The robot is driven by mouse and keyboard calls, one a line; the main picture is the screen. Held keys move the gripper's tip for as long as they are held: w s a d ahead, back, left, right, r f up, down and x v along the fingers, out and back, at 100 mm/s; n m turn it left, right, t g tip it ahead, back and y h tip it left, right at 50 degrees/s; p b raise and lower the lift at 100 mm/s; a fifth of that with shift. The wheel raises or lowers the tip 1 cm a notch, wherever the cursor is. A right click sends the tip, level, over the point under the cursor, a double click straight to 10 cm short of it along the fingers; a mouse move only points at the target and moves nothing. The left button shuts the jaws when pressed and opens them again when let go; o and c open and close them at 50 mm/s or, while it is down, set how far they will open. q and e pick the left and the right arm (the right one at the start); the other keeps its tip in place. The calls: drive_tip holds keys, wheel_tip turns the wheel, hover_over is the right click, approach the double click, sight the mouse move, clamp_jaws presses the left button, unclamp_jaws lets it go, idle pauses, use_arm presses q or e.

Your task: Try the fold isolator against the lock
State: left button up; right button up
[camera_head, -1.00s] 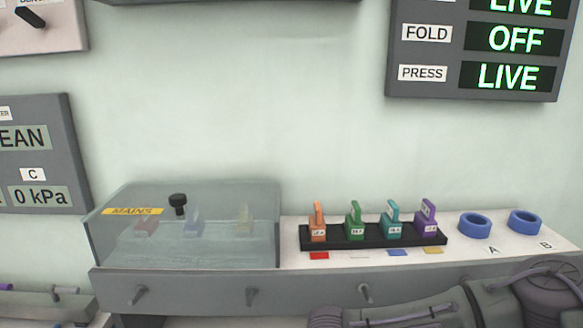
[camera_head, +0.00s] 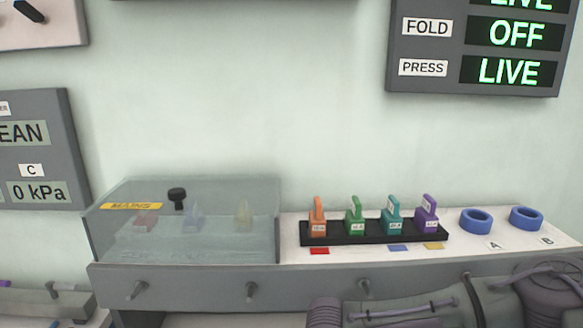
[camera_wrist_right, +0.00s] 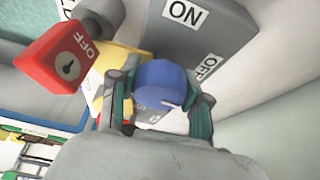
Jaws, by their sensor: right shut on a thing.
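In the right wrist view, my right gripper (camera_wrist_right: 160,108) is shut on a round blue knob or handle (camera_wrist_right: 162,82), with one dark finger on each side. The blue part stands in front of a grey box (camera_wrist_right: 228,25) with an ON label (camera_wrist_right: 184,12). A red lock (camera_wrist_right: 68,58) with a keyhole and the word OFF sits beside it to the left, near a yellow plate (camera_wrist_right: 110,62). How the lock joins the box is hidden. In the head view the status board (camera_head: 475,45) reads FOLD OFF and PRESS LIVE. My left gripper is not in view.
In the head view, a clear MAINS cover (camera_head: 185,225) stands on the shelf. A black rack (camera_head: 375,238) holds several coloured tagged pieces. Two blue rings (camera_head: 476,221) lie at A and B. My right arm crosses the lower right.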

drive_tip(key=shift+m, duration=0.3)
drive_tip(key=shift+b, duration=0.55)
drive_tip(key=o, duration=1.2)
drive_tip(key=shift+r, duration=0.1)
drive_tip(key=shift+r+p, duration=1.25)
drive_tip(key=shift+r, duration=1.2)
